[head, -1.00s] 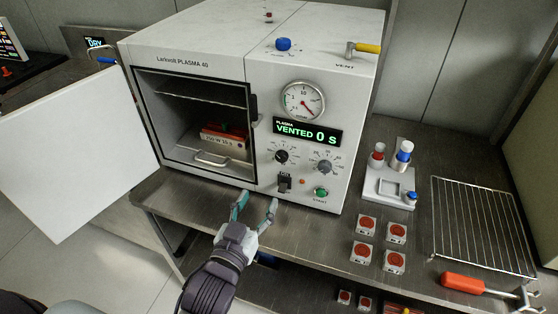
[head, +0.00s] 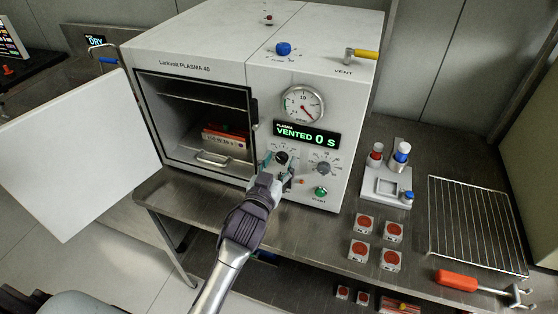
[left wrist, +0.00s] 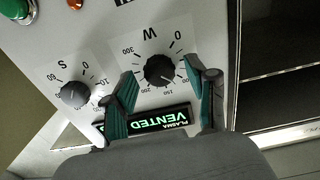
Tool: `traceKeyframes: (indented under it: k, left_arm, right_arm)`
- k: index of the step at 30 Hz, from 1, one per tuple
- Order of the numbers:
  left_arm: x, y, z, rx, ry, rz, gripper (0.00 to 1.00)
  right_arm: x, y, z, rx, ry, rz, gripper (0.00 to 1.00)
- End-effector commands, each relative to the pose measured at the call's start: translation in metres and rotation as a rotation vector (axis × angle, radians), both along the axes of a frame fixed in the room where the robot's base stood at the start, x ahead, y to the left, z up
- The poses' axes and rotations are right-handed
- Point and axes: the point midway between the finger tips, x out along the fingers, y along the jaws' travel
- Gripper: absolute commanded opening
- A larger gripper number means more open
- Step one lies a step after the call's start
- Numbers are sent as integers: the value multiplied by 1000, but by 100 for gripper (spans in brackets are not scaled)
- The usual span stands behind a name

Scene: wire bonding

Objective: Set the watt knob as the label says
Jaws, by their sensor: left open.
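The black watt knob (head: 281,158) is on the oven's front panel, below the green display. In the left wrist view the knob (left wrist: 160,70) shows under a W, with a dial from 0 to 300; its white mark seems to point toward the lower right, near 150. My left gripper (head: 278,166) is open, its teal-padded fingers on either side of the knob; I cannot tell if they touch it. The label (head: 223,139) is on the red-topped load inside the open chamber; its small print has a W and an s figure, too small to read surely. My right gripper is not in view.
The display (head: 306,135) reads VENTED 0 S. A grey seconds knob (head: 324,168) and green start button (head: 320,191) sit close to the right. The open white door (head: 75,155) stands at left. Small red-topped boxes (head: 363,222) and a wire rack (head: 478,225) lie at right.

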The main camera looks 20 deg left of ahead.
Motion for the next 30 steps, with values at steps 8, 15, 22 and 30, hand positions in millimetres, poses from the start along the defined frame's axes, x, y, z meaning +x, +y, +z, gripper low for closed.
traceKeyframes:
  k: [8,15,22,30]
  left_arm:
    - [0,0,0,0,0,0,49]
    - [0,0,0,0,0,0,9]
    - [0,0,0,6,0,0,0]
    - [0,0,1,95,-3,0,0]
  right_arm:
    - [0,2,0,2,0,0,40]
    - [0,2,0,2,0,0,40]
    - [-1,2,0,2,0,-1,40]
    - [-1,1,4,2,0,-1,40]
